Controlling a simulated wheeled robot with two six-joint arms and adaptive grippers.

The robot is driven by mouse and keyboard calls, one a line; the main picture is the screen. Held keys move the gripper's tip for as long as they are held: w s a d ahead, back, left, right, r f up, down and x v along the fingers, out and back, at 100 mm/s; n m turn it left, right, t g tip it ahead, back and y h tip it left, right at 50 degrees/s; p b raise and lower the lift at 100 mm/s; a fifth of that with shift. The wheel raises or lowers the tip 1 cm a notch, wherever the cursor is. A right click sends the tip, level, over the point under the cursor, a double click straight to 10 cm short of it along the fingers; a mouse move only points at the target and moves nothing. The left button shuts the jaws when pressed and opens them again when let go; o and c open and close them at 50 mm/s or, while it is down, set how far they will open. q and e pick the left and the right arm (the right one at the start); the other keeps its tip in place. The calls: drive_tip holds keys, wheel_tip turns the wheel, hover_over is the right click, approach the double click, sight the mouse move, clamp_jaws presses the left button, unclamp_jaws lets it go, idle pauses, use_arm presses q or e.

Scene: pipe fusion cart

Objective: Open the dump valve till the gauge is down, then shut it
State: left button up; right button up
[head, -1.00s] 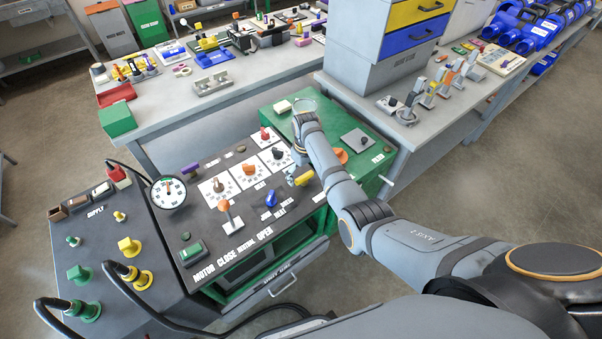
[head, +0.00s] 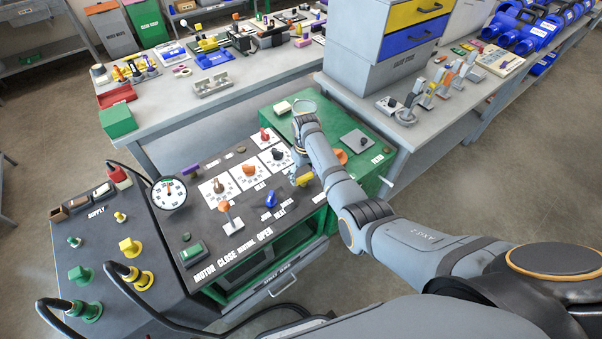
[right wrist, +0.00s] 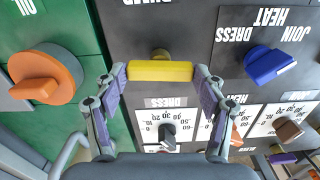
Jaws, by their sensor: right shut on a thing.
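The dump valve's yellow bar handle (head: 304,180) is on the dark panel of the cart. It lies level across the right wrist view (right wrist: 160,71), with a label above it that is upside down and partly cut off. My right gripper (right wrist: 160,74) is shut on the yellow handle, one finger at each end. In the head view my right gripper (head: 297,175) is partly hidden by its own arm. The round white gauge (head: 169,193) stands at the panel's left; its needle points roughly upward, and its numbers are too small to read. My left gripper is not in view.
A blue handle (right wrist: 271,65) sits beside the yellow one, and an orange knob (right wrist: 46,78) is on the green surface at the other side. Dials with knobs (right wrist: 168,133) lie close by. A lever with an orange top (head: 226,207) stands on the panel.

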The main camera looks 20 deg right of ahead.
drive_tip(key=m+p, duration=0.1)
drive_tip(key=m, duration=0.2)
drive_tip(key=shift+s+a+r+p, duration=0.1)
drive_tip(key=shift+p, duration=0.3)
drive_tip(key=m+p, duration=0.1)
drive_tip(key=m, duration=0.3)
drive_tip(key=shift+m+p, duration=0.3)
drive_tip(key=shift+m, duration=0.1)
drive_tip(key=m+p, duration=0.1)
drive_tip(key=m, duration=0.3)
drive_tip(key=shift+f+m, duration=0.2)
drive_tip(key=shift+m, duration=1.9)
drive_tip(key=o, duration=1.2)
drive_tip(key=shift+c, duration=0.2)
drive_tip(key=shift+r, duration=0.1)
